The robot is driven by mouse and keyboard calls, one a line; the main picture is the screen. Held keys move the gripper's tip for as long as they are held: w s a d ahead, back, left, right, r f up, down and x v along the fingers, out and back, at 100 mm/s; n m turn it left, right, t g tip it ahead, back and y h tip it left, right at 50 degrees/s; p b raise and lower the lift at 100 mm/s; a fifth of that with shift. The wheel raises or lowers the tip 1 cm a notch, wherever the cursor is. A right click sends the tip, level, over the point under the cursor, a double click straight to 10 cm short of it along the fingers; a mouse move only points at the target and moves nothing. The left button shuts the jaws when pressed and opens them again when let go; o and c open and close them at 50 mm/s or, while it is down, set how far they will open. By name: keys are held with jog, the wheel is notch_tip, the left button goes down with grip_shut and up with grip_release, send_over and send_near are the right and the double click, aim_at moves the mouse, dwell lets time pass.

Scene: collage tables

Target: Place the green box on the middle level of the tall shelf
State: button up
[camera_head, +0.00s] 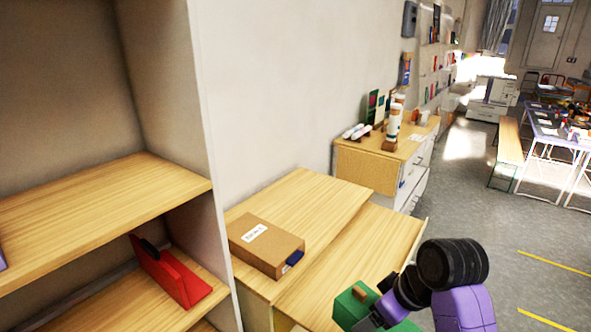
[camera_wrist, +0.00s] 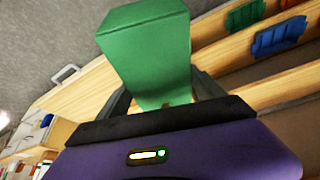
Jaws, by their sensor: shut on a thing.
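The green box (camera_head: 346,309) is at the bottom edge of the head view, partly hidden by my arm. In the wrist view the green box (camera_wrist: 150,50) sits between the fingers of my gripper (camera_wrist: 163,95), which is shut on it. The tall shelf (camera_head: 208,120) stands at the left of the head view, its top and bottom cut off. It shows an upper board (camera_head: 95,203) with much bare surface and a lower board (camera_head: 125,305) holding a red bookend-like object (camera_head: 178,280). My gripper and the box are to the right of the shelf, apart from it.
A brown cardboard box (camera_head: 266,247) lies on a stepped wooden table (camera_head: 345,250) beside the shelf. A cabinet (camera_head: 375,165) with bottles stands behind. Open floor (camera_head: 470,215) lies to the right. The wrist view shows green (camera_wrist: 245,15) and blue (camera_wrist: 279,36) bins near wooden boards.

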jog(key=s+d+f+m+h+b, duration=0.1)
jog(key=s+f, duration=0.3)
jog(key=f, duration=0.4)
jog(key=s+d+f+m+b, duration=0.1)
jog(key=s+f+m+b, duration=0.2)
jog(key=f, duration=0.5)
jog(key=s+d+f+m+t+h+b, duration=0.1)
jog(key=s+f+m+b, duration=0.2)
jog(key=s+f, duration=0.2)
notch_tip(320, 180, down, 3)
jog(key=shift+s+f+h, duration=0.1)
jog(key=shift+s+h, duration=0.2)
